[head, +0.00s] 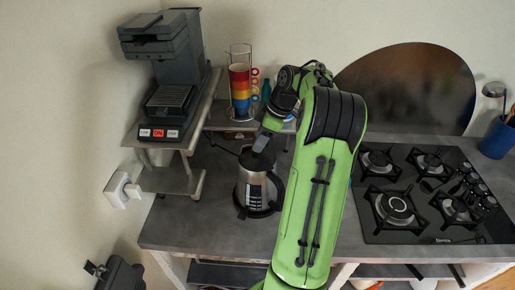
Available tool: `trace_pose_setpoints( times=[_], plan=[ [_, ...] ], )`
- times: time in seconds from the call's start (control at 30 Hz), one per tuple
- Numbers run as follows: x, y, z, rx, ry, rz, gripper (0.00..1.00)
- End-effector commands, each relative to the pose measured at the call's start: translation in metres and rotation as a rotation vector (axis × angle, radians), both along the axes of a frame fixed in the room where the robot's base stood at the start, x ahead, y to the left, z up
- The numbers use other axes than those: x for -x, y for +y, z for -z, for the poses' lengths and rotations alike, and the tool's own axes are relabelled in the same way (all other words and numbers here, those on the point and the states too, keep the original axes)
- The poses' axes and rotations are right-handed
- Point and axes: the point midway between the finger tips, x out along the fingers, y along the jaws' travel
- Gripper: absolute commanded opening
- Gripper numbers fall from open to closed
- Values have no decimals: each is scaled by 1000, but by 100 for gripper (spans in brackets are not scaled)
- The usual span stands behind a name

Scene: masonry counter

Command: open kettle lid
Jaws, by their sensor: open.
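The kettle (256,188) stands upright on the grey counter, left of the middle in the head view. It has a steel body and dark top, base and handle. Its lid looks closed, though the top is partly covered by my gripper. My gripper (261,144) points down at the kettle's top from the upper right. It is open, with nothing seen between its fingers. I cannot tell whether it touches the lid.
A coffee machine (168,100) stands on a shelf at left. A rack of coloured mugs (240,88) is behind the kettle. A gas hob (432,195) and a blue utensil pot (498,138) are at right. The counter (180,225) left of the kettle is clear.

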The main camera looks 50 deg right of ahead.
Motion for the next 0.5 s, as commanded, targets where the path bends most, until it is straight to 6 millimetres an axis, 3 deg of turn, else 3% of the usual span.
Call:
trace_pose_setpoints(
  times=[0.2, 0.43, 0.5],
  plan=[
    [-8, 5, 24, 0, 1, 1, 50],
    [-8, 5, 24, 1, 1, 2, 50],
    [-9, 6, 24, 0, 0, 2, 42]
  ],
)
